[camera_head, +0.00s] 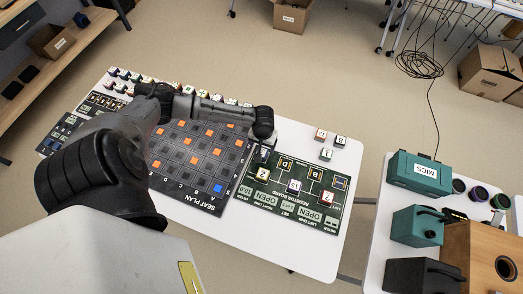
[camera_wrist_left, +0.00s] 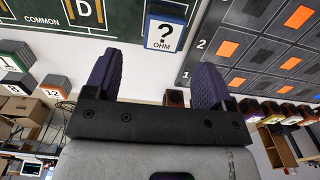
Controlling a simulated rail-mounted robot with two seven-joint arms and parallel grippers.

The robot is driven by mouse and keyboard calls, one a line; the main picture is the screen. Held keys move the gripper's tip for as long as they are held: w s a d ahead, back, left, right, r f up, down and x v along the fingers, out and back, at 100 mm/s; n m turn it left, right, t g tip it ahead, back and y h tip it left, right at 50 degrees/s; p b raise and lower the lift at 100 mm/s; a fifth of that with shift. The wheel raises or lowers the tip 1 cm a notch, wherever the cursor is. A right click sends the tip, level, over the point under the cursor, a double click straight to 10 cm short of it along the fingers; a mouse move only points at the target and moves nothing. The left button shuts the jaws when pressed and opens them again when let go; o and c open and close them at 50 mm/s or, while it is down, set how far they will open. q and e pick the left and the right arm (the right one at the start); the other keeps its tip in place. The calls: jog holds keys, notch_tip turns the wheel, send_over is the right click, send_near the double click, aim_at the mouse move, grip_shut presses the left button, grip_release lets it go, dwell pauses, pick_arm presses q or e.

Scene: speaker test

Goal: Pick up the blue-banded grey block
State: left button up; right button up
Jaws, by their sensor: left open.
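My left gripper (camera_head: 263,143) is over the near-middle of the white table, by the left edge of the green resistor board (camera_head: 252,203). In the left wrist view my left gripper (camera_wrist_left: 154,68) has its two purple-padded fingers spread wide, with nothing between them. Beyond the fingertips, roughly between them, is a block (camera_wrist_left: 166,28) with a blue edge and a white "? OHM" face; its sides are hard to see. In the head view the gripper and arm largely hide that spot. My right gripper is not in view.
The dark seat plan (camera_head: 185,192) with orange squares and one blue square lies left of the board. Several small blocks (camera_head: 321,134) stand at the table's right, and a row lines its far edge. A second table holds a teal MICS box (camera_head: 418,172) and a wooden box (camera_head: 475,250).

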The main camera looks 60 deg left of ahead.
aim_at(262, 151)
pick_arm(q)
jog(key=shift+s+a+f+b, duration=0.1)
jog(key=shift+f+b, duration=0.2)
jog(key=shift+f, duration=1.5)
jog(key=shift+s+f+b, duration=0.1)
jog(key=shift+f+b, duration=0.2)
jog(key=shift+f, duration=1.45)
jog(key=shift+c, duration=0.2)
jog(key=c, duration=1)
jog(key=shift+r, duration=0.15)
